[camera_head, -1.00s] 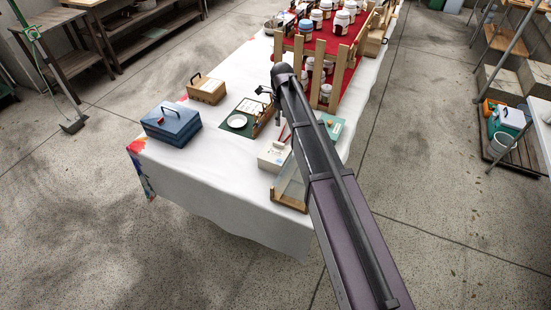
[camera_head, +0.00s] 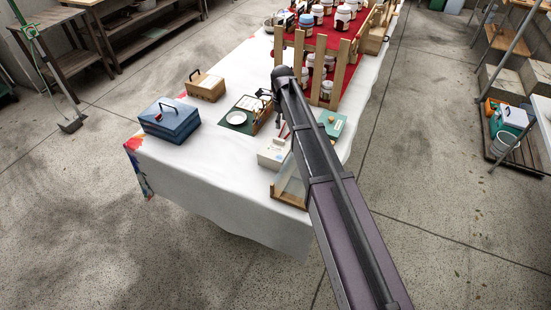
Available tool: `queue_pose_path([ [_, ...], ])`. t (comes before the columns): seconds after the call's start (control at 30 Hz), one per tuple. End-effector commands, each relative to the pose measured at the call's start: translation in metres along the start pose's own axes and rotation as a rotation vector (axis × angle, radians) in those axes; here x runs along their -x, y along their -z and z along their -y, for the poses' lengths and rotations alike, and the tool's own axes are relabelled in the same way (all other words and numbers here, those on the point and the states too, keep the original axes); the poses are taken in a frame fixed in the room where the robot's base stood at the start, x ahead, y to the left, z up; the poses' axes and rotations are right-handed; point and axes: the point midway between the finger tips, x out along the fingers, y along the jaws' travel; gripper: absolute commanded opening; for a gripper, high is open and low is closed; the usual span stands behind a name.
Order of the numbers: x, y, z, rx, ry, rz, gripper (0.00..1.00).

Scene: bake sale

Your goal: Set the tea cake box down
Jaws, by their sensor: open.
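My arm reaches across the right half of the head view to the table. Its end, with my gripper (camera_head: 281,129), is small and partly hidden by the arm, above the tabletop; I see nothing held in it. I cannot tell for sure which item is the tea cake box. A small white box with a label (camera_head: 272,153) sits on the white cloth just below the gripper. A flat teal-green box (camera_head: 333,122) lies right of the arm, partly hidden. A tan box with a dark handle (camera_head: 206,87) stands at the table's left edge.
A blue box with a handle (camera_head: 170,122) stands at the near left of the table (camera_head: 215,175). A wooden-edged clear stand (camera_head: 289,192) is at the near edge. A wooden rack (camera_head: 325,70) of jars stands behind.

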Motion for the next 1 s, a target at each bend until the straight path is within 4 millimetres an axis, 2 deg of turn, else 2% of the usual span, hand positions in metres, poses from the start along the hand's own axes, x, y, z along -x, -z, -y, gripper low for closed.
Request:
queue_pose_path([
  [0.03,-0.008,0.000,0.000,0.000,0.000,0.000,0.63],
  [0.5,-0.043,0.000,0.000,0.000,0.000,0.000,0.63],
  [1.0,-0.049,0.000,0.000,0.000,0.000,0.000,0.63],
])
